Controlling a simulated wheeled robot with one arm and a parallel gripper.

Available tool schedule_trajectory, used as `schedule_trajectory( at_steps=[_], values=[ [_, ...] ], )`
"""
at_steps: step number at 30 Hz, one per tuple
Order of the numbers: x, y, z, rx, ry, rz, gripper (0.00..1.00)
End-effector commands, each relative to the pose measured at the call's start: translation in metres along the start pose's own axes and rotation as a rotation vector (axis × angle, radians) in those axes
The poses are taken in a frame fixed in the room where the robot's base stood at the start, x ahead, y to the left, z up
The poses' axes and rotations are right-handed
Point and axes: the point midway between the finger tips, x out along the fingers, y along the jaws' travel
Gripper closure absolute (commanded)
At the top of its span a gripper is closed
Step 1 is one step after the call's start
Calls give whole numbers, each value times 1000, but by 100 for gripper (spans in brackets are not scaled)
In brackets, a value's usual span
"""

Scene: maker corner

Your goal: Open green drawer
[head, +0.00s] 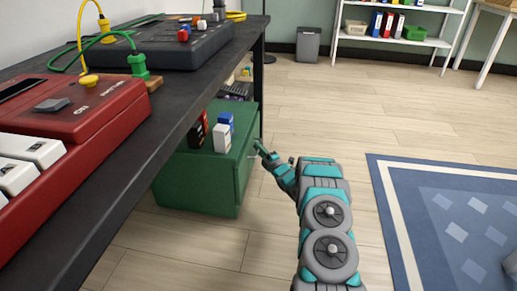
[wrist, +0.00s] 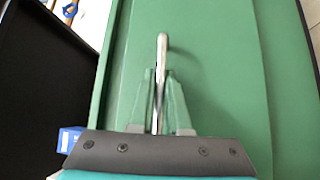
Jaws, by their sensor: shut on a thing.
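A green drawer cabinet (head: 197,178) stands on the floor beneath the dark workbench. Its drawer front (wrist: 225,70) fills much of the wrist view and looks closed in the views I have. A slim metal bar handle (wrist: 162,50) stands out from that front. My gripper (wrist: 163,85) has its two fingers on either side of the handle and is shut on it. In the head view my gripper (head: 262,150) reaches the cabinet's right face, and the handle is too small there to make out clearly.
The dark workbench (head: 75,190) overhangs the cabinet at the left and carries a red device (head: 85,110). Small blocks (head: 222,137) sit on the cabinet top. The wooden floor (head: 310,100) is open to the right, with a blue rug (head: 395,215) there.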

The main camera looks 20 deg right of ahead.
Motion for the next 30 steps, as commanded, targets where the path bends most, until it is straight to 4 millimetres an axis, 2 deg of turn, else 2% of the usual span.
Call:
schedule_trajectory(
  at_steps=[7,13,30],
  values=[
    [-5,-1,4,1,-1,-3,100],
    [-24,5,24,1,-4,-3,100],
    [-130,34,130,-1,-6,-2,100]
  ],
)
